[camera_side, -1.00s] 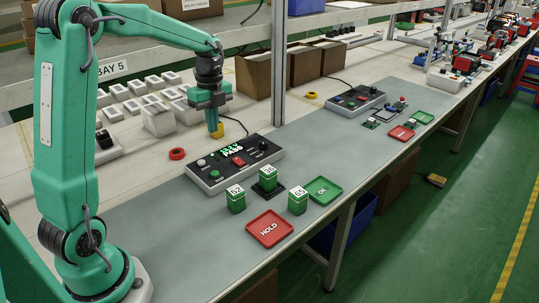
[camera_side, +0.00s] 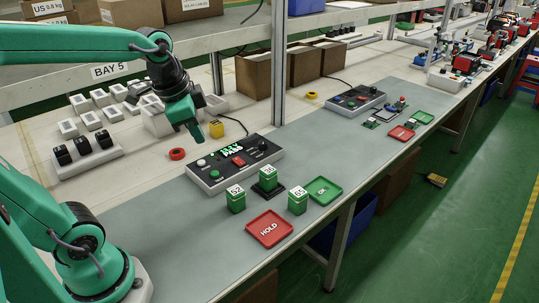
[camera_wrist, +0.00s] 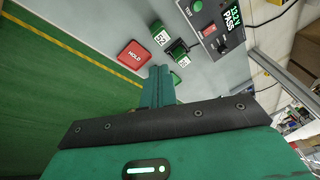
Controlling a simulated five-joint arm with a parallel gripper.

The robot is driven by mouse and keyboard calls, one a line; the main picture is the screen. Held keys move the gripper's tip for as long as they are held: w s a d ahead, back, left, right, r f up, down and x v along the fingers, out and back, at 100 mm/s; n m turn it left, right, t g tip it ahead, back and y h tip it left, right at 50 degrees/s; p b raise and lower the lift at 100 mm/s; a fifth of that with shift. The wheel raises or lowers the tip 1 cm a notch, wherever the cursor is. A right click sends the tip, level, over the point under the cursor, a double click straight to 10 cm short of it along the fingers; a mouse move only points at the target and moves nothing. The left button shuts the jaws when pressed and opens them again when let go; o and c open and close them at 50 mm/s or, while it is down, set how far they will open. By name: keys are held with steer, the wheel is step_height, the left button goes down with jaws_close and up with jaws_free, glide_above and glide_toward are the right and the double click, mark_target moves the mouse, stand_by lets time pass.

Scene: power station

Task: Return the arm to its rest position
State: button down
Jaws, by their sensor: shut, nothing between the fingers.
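My gripper (camera_side: 197,134) is at the end of my green arm, above the back of the bench behind the test box. Its fingers are shut with nothing between them and tilt downward. In the wrist view the shut fingers (camera_wrist: 158,88) point toward the bench top. The grey test box (camera_side: 234,163) has a lit display reading PASS and several buttons. It also shows at the top of the wrist view (camera_wrist: 222,30).
Green battery packs (camera_side: 236,199) stand near the test box, one on a dark cradle (camera_side: 267,190). A red HOLD tray (camera_side: 269,229) and a green OK tray (camera_side: 322,190) lie in front. A shelf post (camera_side: 279,65) rises right of my gripper.

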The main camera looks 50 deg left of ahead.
steer(key=s+d+f+n+t, duration=0.1)
steer(key=s+d+n+t, duration=0.1)
steer(key=s+n, duration=0.3)
steer(key=shift+s+d+n, duration=0.4)
steer(key=shift+s+d, duration=0.15)
steer(key=shift+d, duration=0.25)
